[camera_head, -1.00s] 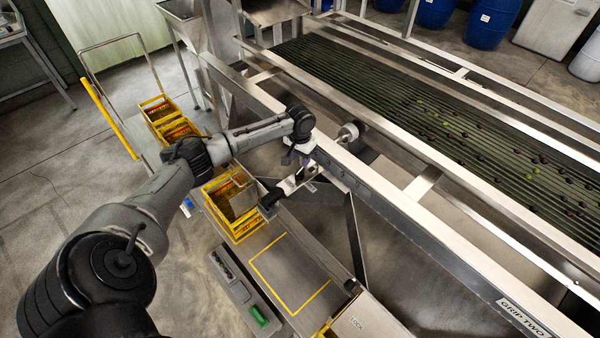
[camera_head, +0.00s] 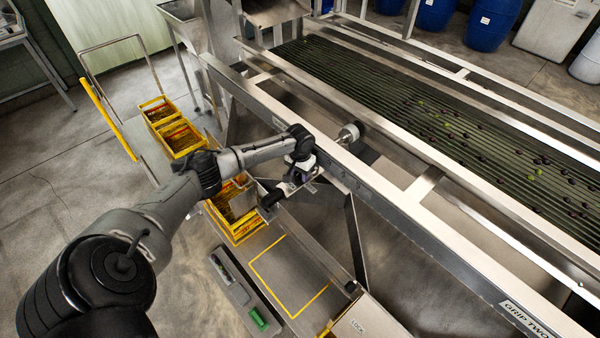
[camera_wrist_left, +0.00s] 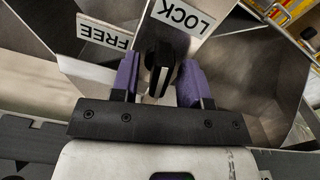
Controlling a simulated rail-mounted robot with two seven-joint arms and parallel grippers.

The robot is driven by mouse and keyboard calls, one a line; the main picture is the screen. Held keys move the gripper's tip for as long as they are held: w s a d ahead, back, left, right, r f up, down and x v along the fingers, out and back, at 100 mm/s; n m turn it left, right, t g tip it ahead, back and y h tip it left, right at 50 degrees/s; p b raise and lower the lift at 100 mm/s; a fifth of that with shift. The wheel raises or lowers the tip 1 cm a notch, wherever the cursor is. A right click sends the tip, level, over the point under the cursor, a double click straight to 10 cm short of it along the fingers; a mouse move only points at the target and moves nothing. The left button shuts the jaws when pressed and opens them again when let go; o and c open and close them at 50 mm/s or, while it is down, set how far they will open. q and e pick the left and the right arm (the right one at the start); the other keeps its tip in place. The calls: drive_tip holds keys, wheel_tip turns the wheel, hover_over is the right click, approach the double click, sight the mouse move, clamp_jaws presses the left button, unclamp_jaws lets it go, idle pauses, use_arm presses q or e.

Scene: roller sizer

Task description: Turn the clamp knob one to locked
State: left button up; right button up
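The clamp knob (camera_wrist_left: 160,68) is a black grip with a pale line, standing roughly upright in the left wrist view. It sits on a metal clamp box (camera_head: 243,200), with a LOCK label (camera_wrist_left: 184,14) up and to the right of the knob and a FREE label (camera_wrist_left: 106,33) up and to the left. My left gripper (camera_wrist_left: 158,75) has one purple finger on each side of the knob, with a gap visible on the left. It also shows at the box in the head view (camera_head: 257,191), where the knob is hidden. My right gripper is not in view.
The machine's long steel rail (camera_head: 400,205) runs close to my left wrist. Yellow crates (camera_head: 181,138) stand on the trolley behind. A second box with a LOCK label (camera_head: 357,326) is at the front. A bare platform with a yellow outline (camera_head: 286,272) lies between.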

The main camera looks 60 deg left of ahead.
use_arm(q)
clamp_jaws()
drive_tip(key=shift+r+m+p, duration=0.15)
drive_tip(key=shift+m+p, duration=0.55)
drive_tip(key=shift+m, duration=0.8)
drive_tip(key=shift+o, duration=0.2)
unclamp_jaws()
wheel_tip(320, 180, up, 14)
drive_tip(key=p, duration=0.2)
drive_tip(key=shift+f, duration=0.2)
